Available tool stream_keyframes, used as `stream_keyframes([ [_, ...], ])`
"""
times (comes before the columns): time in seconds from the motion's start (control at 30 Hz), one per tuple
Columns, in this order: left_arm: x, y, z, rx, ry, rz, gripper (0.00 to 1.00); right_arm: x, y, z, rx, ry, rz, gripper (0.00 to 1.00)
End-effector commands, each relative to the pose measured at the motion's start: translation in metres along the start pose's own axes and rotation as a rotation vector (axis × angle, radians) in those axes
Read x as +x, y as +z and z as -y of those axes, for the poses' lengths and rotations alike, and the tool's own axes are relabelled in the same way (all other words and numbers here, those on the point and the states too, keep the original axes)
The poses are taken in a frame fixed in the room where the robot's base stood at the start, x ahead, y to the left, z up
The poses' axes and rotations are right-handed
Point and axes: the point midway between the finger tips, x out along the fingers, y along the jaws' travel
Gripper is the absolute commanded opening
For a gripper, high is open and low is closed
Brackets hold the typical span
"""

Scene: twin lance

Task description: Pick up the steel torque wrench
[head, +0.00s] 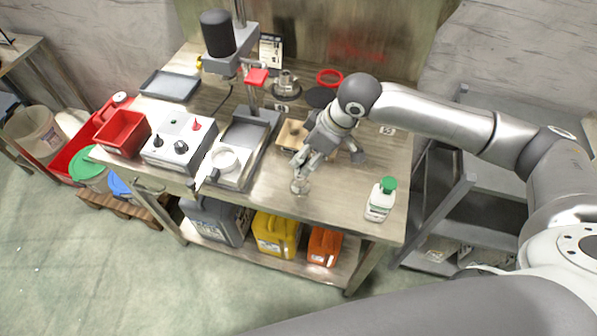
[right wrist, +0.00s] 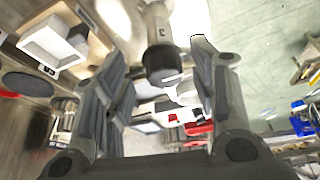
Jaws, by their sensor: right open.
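My right gripper (head: 325,158) is open over the front part of the workbench, with its fingers pointing down. In the right wrist view the open gripper (right wrist: 165,92) has a steel shaft with a dark round end (right wrist: 162,60) showing between and beyond its fingers. I take this to be the steel torque wrench, but its full shape is not clear. In the head view a small steel piece (head: 300,185) stands on the bench just below the fingertips, probably the same thing. I see no firm contact. My left gripper is not in view.
A white bottle with a green cap (head: 381,199) stands at the bench's front right. A grey press (head: 240,150), a control box (head: 178,143) and a red bin (head: 122,132) fill the left side.

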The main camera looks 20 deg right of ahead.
Motion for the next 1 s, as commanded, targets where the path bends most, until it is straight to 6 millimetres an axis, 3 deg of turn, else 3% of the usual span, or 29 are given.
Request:
stream_keyframes([
  [0.1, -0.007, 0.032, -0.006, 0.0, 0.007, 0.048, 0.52, 0.018, -0.001, 0.001, 0.001, -0.002, 0.0, 0.53],
  [0.23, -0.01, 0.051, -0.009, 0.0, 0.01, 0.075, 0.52, 0.029, -0.001, 0.0, -0.001, 0.001, -0.001, 0.53],
  [0.37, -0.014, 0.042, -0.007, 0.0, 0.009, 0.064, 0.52, 0.037, -0.002, 0.001, -0.001, 0.0, 0.0, 0.53],
  [0.6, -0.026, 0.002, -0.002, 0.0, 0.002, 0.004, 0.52, 0.07, -0.004, 0.003, -0.001, 0.0, 0.001, 0.53],
  [0.77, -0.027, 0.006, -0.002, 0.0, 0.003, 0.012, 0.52, 0.081, -0.003, 0.003, -0.002, 0.001, -0.001, 0.53],
  [1.0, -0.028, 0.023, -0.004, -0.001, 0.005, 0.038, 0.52, 0.083, -0.003, 0.002, -0.002, 0.002, -0.001, 0.52],
])
